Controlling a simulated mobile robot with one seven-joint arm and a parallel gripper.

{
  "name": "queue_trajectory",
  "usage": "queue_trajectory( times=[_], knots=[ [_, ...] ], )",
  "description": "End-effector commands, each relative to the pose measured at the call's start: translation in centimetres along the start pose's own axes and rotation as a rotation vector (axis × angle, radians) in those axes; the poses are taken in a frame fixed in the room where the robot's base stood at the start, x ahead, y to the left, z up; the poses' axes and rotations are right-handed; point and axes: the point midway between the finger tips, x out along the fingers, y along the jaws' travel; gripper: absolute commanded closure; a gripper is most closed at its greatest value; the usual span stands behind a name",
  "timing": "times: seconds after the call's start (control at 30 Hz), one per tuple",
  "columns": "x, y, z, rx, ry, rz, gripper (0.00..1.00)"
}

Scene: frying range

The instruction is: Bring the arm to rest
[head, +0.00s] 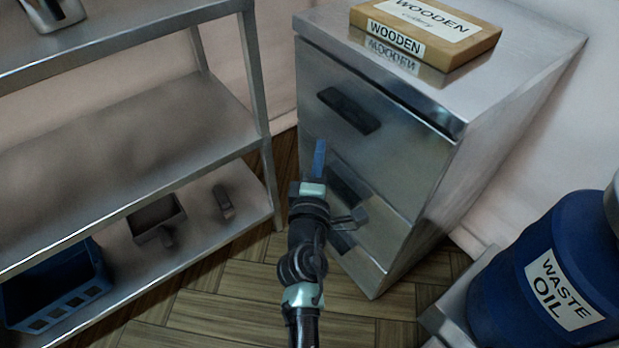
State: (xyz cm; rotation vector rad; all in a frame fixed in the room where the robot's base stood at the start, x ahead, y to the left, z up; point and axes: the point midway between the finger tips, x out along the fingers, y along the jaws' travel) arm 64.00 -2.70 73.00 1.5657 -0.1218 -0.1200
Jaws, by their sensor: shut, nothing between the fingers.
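My gripper (319,158) is in the middle of the head view, at the end of my dark arm. Its blue fingers are together and point up and away from me, with nothing between them. It shows in front of the steel drawer cabinet (385,190). I cannot tell how far it is from the cabinet front. My arm comes up from the bottom edge of the picture, and part of it covers the lower drawer handles.
A wooden box (470,28) labelled WOODEN lies on the cabinet. A steel shelf rack (130,120) stands left, with a blue crate (55,290) low down. A WASTE OIL drum (520,250) stands right. Bare floor (220,300) shows between rack and cabinet.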

Motion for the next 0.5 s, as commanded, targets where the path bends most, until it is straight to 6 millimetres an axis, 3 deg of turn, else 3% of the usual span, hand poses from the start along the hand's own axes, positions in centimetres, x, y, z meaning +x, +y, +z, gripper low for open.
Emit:
queue_trajectory(
  times=[0.2, 0.5],
  knots=[
    [-4.0, -0.1, -0.1, -0.001, 0.002, -0.002, 1.00],
    [-6.3, -0.1, -0.2, 0.000, 0.004, -0.001, 1.00]
  ],
)
